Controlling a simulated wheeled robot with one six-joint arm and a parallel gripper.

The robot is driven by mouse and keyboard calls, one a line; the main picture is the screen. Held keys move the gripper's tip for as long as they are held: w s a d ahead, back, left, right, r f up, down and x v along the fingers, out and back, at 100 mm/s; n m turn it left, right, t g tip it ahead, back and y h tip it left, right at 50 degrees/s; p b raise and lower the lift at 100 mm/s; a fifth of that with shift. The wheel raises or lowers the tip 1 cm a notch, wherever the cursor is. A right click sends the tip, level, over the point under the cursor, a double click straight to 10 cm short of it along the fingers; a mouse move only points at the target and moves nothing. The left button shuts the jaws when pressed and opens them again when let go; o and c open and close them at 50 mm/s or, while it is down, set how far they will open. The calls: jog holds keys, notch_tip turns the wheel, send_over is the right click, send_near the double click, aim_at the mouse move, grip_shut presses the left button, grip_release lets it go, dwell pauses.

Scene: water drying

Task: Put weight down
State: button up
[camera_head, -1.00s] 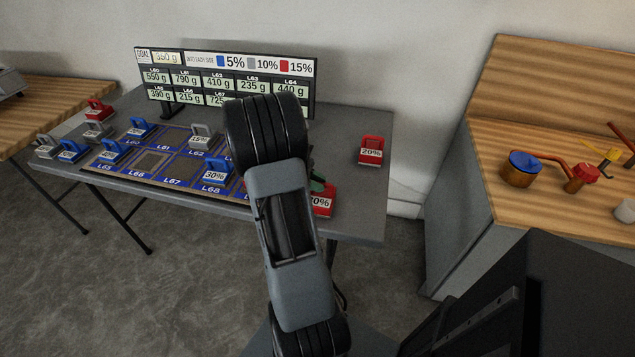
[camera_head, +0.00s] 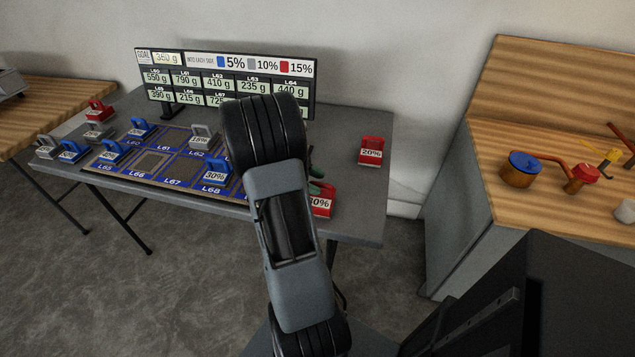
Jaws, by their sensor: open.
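A red weight (camera_head: 322,205) stands on the grey table near its front right edge, partly hidden behind my arm; its label ends in 0%. My gripper (camera_head: 316,180) shows only as a small green and dark part just above this red weight, the rest hidden by my own arm. It is open, and I cannot tell whether it touches the handle. Another red weight (camera_head: 371,151), marked 20%, stands alone farther right. A blue weight (camera_head: 216,172) marked 30% stands on the blue-edged grid mat (camera_head: 176,183).
A display board (camera_head: 226,78) stands at the table's back. Several more blue, grey and red weights, one a grey weight (camera_head: 45,146), stand on the left. The table (camera_head: 350,205) is clear between the two right-hand red weights. A wooden counter (camera_head: 510,205) with pots stands right.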

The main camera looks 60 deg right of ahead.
jog(key=v, duration=1.1)
jog(key=s+a+m+t+y, duration=0.1)
jog(key=a+t+y, duration=0.2)
jog(key=a, duration=1.1)
jog(key=s+a+r+m+t+y, duration=0.1)
jog(key=s+a+t+y, duration=0.1)
jog(key=a+t, duration=0.7)
jog(key=a+y, duration=0.1)
jog(key=a, duration=0.4)
jog(key=shift+a+r+t+p, duration=0.3)
jog(key=shift+a+r+p, duration=0.05)
